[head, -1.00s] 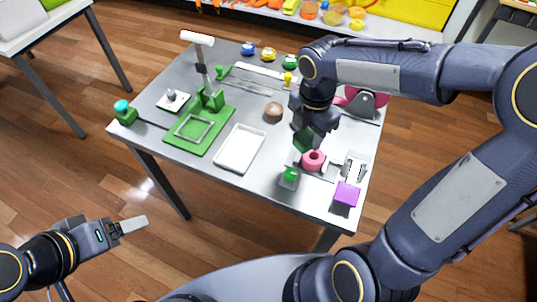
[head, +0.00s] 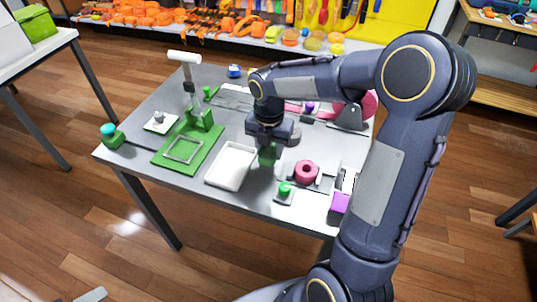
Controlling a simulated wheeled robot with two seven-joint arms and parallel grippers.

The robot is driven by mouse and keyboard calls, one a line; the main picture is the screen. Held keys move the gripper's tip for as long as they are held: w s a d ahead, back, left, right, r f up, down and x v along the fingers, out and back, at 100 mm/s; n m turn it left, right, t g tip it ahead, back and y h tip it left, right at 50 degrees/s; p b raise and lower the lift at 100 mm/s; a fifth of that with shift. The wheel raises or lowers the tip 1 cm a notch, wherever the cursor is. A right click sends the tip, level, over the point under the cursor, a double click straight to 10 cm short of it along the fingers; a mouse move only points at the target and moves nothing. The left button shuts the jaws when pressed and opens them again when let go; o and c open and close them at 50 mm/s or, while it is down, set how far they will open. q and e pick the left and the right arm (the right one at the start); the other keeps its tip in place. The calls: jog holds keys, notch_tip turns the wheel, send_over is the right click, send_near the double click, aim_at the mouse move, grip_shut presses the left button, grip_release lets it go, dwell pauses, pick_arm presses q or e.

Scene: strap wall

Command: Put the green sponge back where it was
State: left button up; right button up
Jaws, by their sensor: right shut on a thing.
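The green sponge (head: 267,156) hangs below my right gripper (head: 268,146), which is shut on it. It is above the table, close to the right edge of the white tray (head: 210,180). I cannot tell its exact height or whether it touches anything. The top of the sponge is hidden by the gripper. Only a pale tip of my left gripper (head: 92,295) shows at the bottom left edge, and its jaws are out of sight.
Left of the tray is a green board with a frame (head: 158,163) and a white-topped post (head: 184,57). Right are a pink ring (head: 307,171), a green knob on a block (head: 284,189) and a purple block (head: 340,203). The table's front strip (head: 250,200) is clear.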

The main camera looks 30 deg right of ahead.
aim_at(269, 154)
jog(key=shift+w+d+f, duration=0.3)
jog(key=shift+w+f, duration=0.2)
jog(key=shift+f, duration=0.15)
jog(key=f, duration=0.3)
jog(key=shift+w+d+f, duration=0.1)
jog(key=shift+w+d, duration=0.1)
jog(key=shift+w, duration=0.15)
jog(key=shift+f, duration=0.4)
jog(key=shift+f, duration=0.1)
jog(key=shift+f, duration=0.1)
jog(key=o, duration=0.6)
